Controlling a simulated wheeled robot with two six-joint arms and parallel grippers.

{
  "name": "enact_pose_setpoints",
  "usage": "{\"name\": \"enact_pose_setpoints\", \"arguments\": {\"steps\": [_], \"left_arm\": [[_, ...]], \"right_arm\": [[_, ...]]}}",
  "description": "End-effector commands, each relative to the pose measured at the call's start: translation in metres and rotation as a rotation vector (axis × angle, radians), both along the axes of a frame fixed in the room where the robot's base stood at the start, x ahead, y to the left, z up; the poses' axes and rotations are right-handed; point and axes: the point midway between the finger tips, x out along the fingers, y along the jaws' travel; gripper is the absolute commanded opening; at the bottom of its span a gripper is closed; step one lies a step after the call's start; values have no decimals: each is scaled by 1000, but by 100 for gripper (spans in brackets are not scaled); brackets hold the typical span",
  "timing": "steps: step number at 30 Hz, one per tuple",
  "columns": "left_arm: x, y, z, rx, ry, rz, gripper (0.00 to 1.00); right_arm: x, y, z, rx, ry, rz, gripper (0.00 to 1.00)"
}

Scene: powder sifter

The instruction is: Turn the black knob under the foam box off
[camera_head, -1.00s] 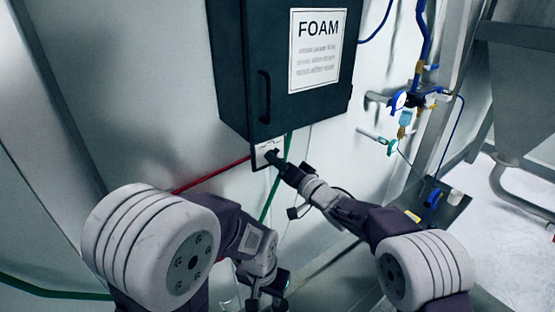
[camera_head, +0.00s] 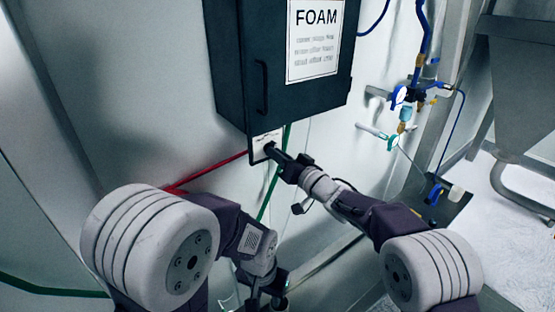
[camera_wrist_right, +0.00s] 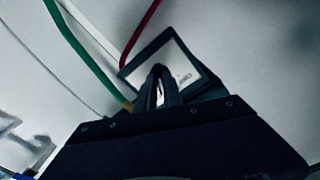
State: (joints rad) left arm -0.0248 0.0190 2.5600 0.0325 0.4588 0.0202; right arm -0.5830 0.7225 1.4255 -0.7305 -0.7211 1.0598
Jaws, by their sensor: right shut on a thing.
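The black foam box (camera_head: 285,85), with a FOAM sign on its front, hangs on the pale wall in the head view. A small white label plate (camera_head: 263,140) with a dark frame sits just under it, and the plate also shows in the right wrist view (camera_wrist_right: 183,66). My right gripper (camera_head: 272,152) reaches the plate from the right, its fingers shut on the black knob. The knob is mostly hidden by the fingers, so its turn position cannot be told. My left gripper (camera_head: 264,303) hangs low at the bottom edge, away from the box; its fingers are not clear.
A red hose (camera_head: 205,172) and a green hose (camera_head: 270,190) run near the plate. Blue-handled valves and a gauge (camera_head: 398,98) are on the wall to the right. A metal hopper (camera_head: 515,75) stands at the far right. The wall left of the box is bare.

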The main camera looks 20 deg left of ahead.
Motion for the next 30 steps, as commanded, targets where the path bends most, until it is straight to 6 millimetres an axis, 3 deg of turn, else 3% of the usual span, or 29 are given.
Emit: {"name": "enact_pose_setpoints", "arguments": {"steps": [1, 30], "left_arm": [[0, 0, -8, 0, 0, 0, 36], [0, 0, -62, 0, 0, 0, 36]], "right_arm": [[0, 0, -7, -25, -33, 0, 0], [1, 0, -7, -489, -815, 0, 0]]}}
